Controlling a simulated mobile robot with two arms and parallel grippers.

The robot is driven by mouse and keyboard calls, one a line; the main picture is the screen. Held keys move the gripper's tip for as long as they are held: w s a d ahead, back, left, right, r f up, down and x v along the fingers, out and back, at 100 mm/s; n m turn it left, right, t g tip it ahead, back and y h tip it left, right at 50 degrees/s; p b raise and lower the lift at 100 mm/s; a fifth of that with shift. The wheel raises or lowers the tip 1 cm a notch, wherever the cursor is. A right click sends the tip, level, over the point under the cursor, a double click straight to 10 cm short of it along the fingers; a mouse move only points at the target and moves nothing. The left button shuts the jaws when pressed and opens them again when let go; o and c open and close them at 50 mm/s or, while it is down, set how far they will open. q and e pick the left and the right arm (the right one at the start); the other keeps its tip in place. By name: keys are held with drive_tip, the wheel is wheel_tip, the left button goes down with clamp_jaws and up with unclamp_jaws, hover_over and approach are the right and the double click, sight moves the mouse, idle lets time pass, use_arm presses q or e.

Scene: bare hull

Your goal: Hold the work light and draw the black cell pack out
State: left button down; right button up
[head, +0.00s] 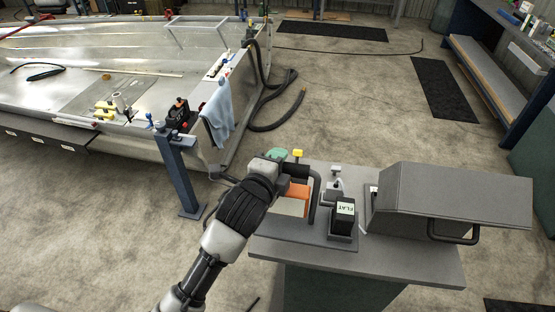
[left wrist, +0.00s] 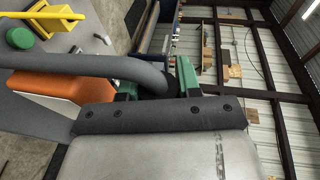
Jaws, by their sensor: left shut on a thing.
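The work light, as I take it, has an orange body (head: 297,192) and a thick dark grey handle (head: 315,196). It stands on the grey bench top, and its orange body (left wrist: 62,86) and curved handle (left wrist: 100,63) also show in the left wrist view. My left gripper (head: 291,172) is shut on the handle, with its green fingertips (left wrist: 158,84) on either side of the bar. A black box (head: 343,218) with a pale label reading FLAT stands right of the light. I cannot tell whether it is the cell pack or a holder. My right gripper is not in view.
A grey slanted housing (head: 450,195) with a dark bar handle fills the bench's right side. A small white-topped fitting (head: 334,182) stands behind the black box. The bench's front edge (head: 365,268) is clear.

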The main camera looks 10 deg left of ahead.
use_arm(q)
drive_tip(key=shift+f, duration=4.05)
drive_tip(key=shift+f, duration=0.25)
drive_tip(key=shift+r, duration=0.1)
idle(0.8)
